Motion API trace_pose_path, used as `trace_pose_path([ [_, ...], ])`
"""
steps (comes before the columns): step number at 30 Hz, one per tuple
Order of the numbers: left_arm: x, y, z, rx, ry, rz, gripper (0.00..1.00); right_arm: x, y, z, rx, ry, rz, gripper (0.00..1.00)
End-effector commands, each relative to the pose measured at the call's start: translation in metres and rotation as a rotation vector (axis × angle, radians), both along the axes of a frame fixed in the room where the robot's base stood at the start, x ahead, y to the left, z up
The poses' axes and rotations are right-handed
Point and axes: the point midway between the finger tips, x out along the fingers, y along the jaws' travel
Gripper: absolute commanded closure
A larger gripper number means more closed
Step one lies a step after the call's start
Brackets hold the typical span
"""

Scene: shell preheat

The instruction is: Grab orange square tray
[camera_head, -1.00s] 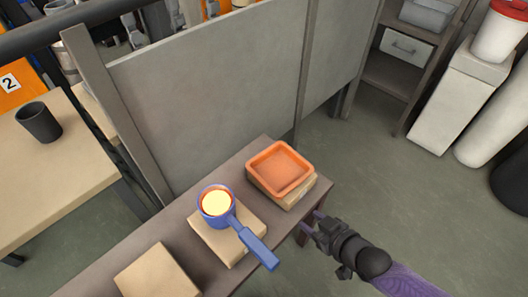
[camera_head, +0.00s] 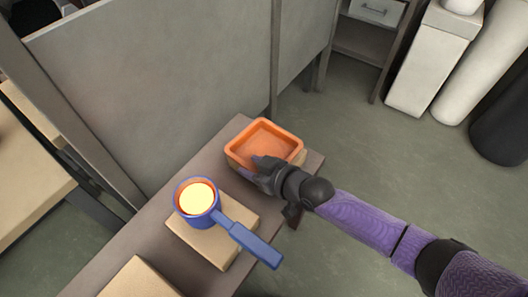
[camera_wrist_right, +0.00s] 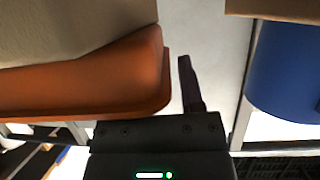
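The orange square tray (camera_head: 284,133) sits on a wooden block at the far end of the narrow brown table. It also shows at the left of the right wrist view (camera_wrist_right: 80,85). My right gripper (camera_head: 257,169) is at the tray's near corner, with its fingers apart around the near wall. One finger appears inside the tray and the other outside. In the right wrist view one dark finger stands beside the tray with a thin gap; the other finger is hidden. My left gripper is not in view.
A blue pan (camera_head: 197,207) with yellow contents stands on a wooden block (camera_head: 212,246) close to the tray, its handle pointing right. Another wooden block (camera_head: 139,280) lies nearer. A grey panel (camera_head: 150,80) stands behind the table. Open floor lies right.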

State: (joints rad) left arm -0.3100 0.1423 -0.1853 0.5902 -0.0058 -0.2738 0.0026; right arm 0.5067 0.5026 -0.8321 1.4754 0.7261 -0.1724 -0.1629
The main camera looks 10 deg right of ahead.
Motion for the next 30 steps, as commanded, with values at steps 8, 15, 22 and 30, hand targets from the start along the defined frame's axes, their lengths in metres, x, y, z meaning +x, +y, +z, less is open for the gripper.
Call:
trace_pose_path([
  [8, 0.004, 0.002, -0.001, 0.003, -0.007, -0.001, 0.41, 0.000, 0.000, 0.000, 0.000, 0.000, 0.000, 1.00],
  [15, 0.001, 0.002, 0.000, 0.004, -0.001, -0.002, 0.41, 0.000, 0.000, 0.000, 0.000, 0.001, 0.000, 1.00],
  [22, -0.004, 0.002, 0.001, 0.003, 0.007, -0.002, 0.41, -0.001, 0.000, 0.000, 0.000, 0.001, 0.000, 1.00],
  [30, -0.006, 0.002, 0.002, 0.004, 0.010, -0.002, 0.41, -0.001, 0.000, -0.001, -0.001, 0.002, 0.000, 1.00],
])
